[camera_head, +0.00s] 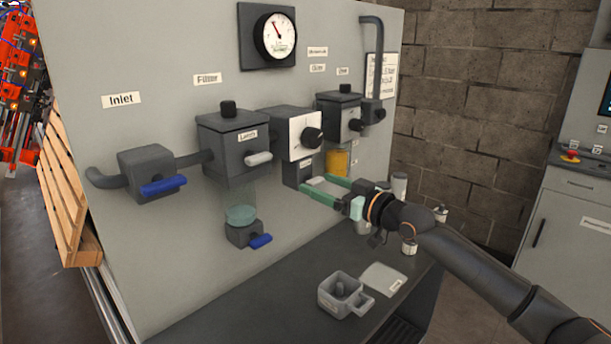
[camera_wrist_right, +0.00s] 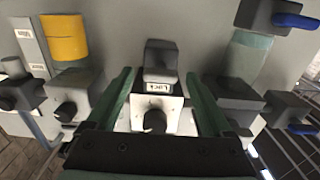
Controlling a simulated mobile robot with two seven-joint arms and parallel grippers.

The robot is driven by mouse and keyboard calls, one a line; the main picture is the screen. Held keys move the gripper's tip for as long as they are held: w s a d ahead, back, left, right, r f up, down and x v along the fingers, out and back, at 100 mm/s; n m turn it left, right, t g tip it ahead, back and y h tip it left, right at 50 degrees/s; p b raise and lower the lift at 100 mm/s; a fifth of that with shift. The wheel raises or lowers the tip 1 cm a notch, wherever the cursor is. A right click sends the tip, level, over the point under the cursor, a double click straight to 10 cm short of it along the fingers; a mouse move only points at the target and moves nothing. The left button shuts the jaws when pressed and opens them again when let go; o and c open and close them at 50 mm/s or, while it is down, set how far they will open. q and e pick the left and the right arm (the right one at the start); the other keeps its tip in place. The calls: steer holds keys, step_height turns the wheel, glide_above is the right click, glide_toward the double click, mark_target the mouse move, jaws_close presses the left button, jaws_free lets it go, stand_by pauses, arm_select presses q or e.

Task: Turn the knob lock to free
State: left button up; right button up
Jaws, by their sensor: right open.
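The knob (camera_head: 312,138) is black and round, on the white front of a grey unit on the panel. It also shows in the right wrist view (camera_wrist_right: 155,121), where the picture is upside down. Just below the unit is a small dark lock block (camera_head: 291,172); its label reads "Lock" in the right wrist view (camera_wrist_right: 158,87). My right gripper (camera_head: 315,184) has two green fingers spread apart, in front of and slightly below the lock block. Nothing is clearly held between them. A pale piece near the fingertips is too small to identify. My left gripper is not in view.
The Latch unit (camera_head: 225,140) stands to the left and a unit with a yellow bowl (camera_head: 337,161) to the right. A blue-handled drain valve (camera_head: 243,233) is low on the left.

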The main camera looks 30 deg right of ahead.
mark_target(311, 180)
steer(key=shift+x, duration=2.7)
jaws_close()
